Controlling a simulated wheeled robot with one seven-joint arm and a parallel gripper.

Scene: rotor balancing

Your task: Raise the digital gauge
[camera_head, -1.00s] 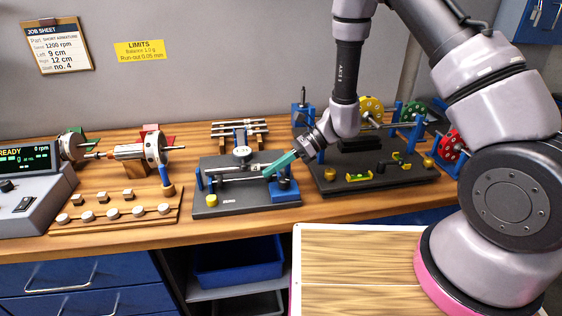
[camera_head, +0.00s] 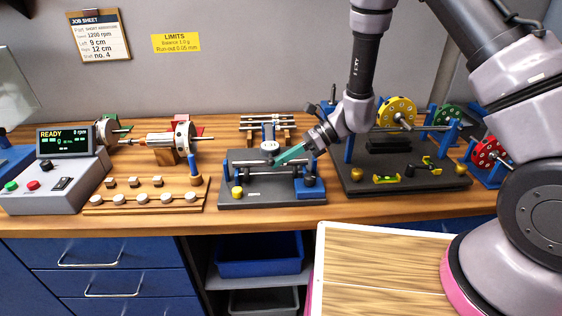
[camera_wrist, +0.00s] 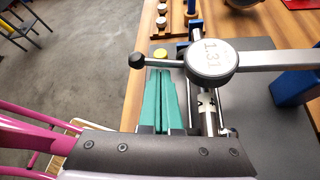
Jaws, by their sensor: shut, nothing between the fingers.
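The digital gauge (camera_head: 270,146) is a round grey-white dial on a black stand plate (camera_head: 235,200). In the wrist view the gauge (camera_wrist: 212,55) reads about 1.31 and sits on a flat grey arm (camera_wrist: 285,60). A thin rod with a black ball knob (camera_wrist: 137,61) sticks out from its left side. My gripper (camera_head: 278,160) has teal fingers, pressed together and empty. In the wrist view my gripper (camera_wrist: 159,75) has its tips close to the rod, between the knob and the dial. I cannot tell whether they touch or pass beneath it.
A metal shaft (camera_wrist: 208,115) runs below the gauge. A blue block (camera_head: 311,187) and a yellow knob (camera_head: 237,192) sit on the plate. A balancing fixture with colored wheels (camera_head: 397,113) stands right. A wooden rack of weights (camera_head: 140,200) and a control box (camera_head: 60,180) stand left.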

